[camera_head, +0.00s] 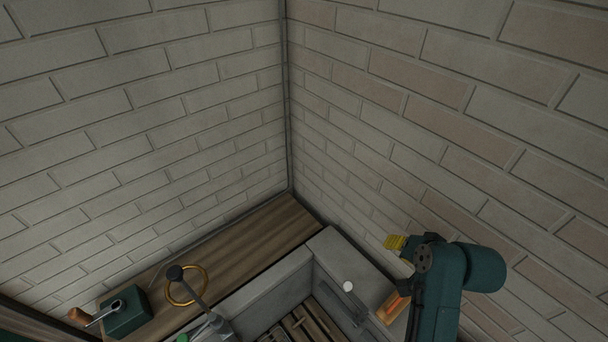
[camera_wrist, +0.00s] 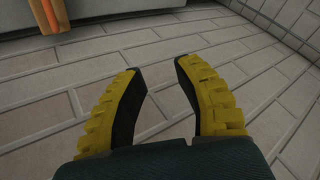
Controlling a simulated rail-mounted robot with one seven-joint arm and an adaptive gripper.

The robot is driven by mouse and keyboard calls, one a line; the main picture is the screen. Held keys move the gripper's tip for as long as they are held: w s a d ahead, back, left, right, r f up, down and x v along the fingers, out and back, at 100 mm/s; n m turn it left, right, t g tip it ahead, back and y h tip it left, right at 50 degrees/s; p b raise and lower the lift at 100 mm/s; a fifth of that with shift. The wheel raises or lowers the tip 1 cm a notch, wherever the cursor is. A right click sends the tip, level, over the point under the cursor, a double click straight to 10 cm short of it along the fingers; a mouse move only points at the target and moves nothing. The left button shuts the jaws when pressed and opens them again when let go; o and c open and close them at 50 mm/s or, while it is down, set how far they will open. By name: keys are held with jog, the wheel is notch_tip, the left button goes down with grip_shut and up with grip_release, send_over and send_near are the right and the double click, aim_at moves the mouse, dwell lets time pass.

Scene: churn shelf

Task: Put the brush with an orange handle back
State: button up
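An orange piece, which looks like the brush with an orange handle (camera_head: 394,306), lies on the grey ledge at the lower right of the head view, beside my arm. Part of an orange handle (camera_wrist: 47,14) also shows at the top left edge of the wrist view. Its bristles cannot be made out. My gripper (camera_head: 396,242) is near the right brick wall, above and apart from the orange piece. In the wrist view its two yellow-backed fingers (camera_wrist: 157,72) stand apart with nothing between them.
A wooden shelf (camera_head: 240,240) runs along the left wall. It bears a dark green box (camera_head: 126,312) with a wooden-handled tool (camera_head: 80,315) and a gold ring (camera_head: 171,294). A white round thing (camera_head: 348,286) is on the grey ledge. A slatted wooden grate (camera_head: 308,326) lies lower down.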

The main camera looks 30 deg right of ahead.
jog(key=w+a+r+n+t+h, duration=0.1)
jog(key=w+a+r+n+t, duration=0.35)
jog(key=a+r, duration=0.55)
jog(key=w+a+r+n+t, duration=0.4)
jog(key=a+r, duration=0.4)
jog(key=r, duration=0.4)
jog(key=s+a+r+n+t+y, duration=0.1)
jog(key=s+a+r+t, duration=0.2)
jog(key=a+r, duration=0.4)
jog(key=s+a+r+n+t+y, duration=0.1)
jog(key=s+a+r+n+t, duration=0.1)
jog(key=a+r, duration=0.4)
notch_tip(320, 180, up, 3)
jog(key=shift+s+a+f+t, duration=0.1)
jog(key=shift+s+a+t, duration=0.3)
jog(key=shift+s+t, duration=0.45)
jog(key=shift+s, duration=0.2)
notch_tip(320, 180, up, 13)
jog(key=p, duration=1.2)
jog(key=shift+f+p, duration=0.2)
jog(key=shift+p, duration=0.15)
